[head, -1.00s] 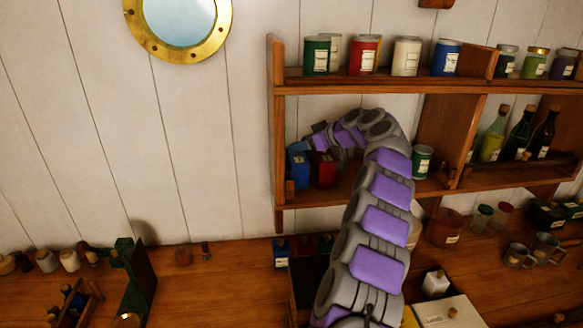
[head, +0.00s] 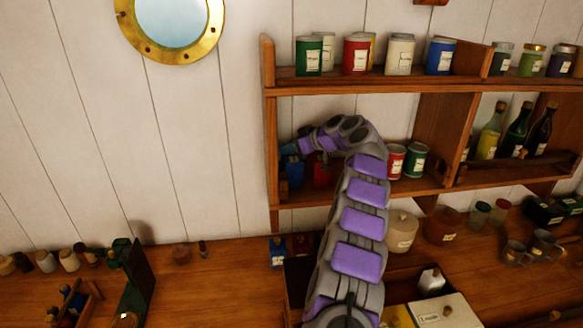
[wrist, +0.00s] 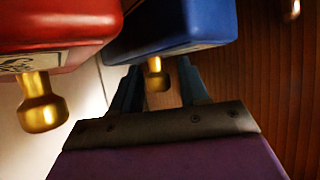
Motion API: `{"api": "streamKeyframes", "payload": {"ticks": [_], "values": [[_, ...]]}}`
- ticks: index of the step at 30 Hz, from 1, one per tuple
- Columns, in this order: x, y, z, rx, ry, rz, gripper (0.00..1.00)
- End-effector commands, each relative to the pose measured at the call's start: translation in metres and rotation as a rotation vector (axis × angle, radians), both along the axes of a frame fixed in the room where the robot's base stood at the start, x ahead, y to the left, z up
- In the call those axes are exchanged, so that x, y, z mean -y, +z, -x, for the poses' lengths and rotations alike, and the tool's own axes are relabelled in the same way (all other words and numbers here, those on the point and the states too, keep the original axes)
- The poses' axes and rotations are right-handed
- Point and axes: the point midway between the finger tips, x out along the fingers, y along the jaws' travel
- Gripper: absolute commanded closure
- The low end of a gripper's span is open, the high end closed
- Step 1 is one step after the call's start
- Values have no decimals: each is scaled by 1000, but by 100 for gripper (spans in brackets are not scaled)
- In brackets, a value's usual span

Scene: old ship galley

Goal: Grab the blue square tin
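The blue square tin (head: 293,174) stands at the left end of the middle shelf, partly covered by my gripper (head: 290,149). In the wrist view, the blue tin (wrist: 175,30) has a gold knob. My gripper's fingers (wrist: 158,88) are apart, one on each side of this knob, with a gap visible around it. The fingertips are partly hidden behind the tin's edge. A red square tin (head: 322,172) stands just right of the blue one. It also shows with its gold knob in the wrist view (wrist: 55,30).
The shelf's left side board (head: 270,140) stands close beside the blue tin. Red (head: 396,161) and green (head: 415,160) round cans stand right of my arm. Cans line the shelf above. Another small blue box (head: 278,252) sits on the counter below.

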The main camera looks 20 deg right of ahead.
Motion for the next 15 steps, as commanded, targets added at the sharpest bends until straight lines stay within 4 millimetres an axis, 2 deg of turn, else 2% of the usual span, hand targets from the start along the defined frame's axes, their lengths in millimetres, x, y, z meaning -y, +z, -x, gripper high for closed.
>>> {"api": "streamKeyframes", "payload": {"ticks": [2, 13, 15], "values": [[1, -2, 1, -5, -2, 2, 64], [-2, -1, 1, -3, -1, 4, 99], [-1, -1, 1, -4, -1, 3, 100]]}}
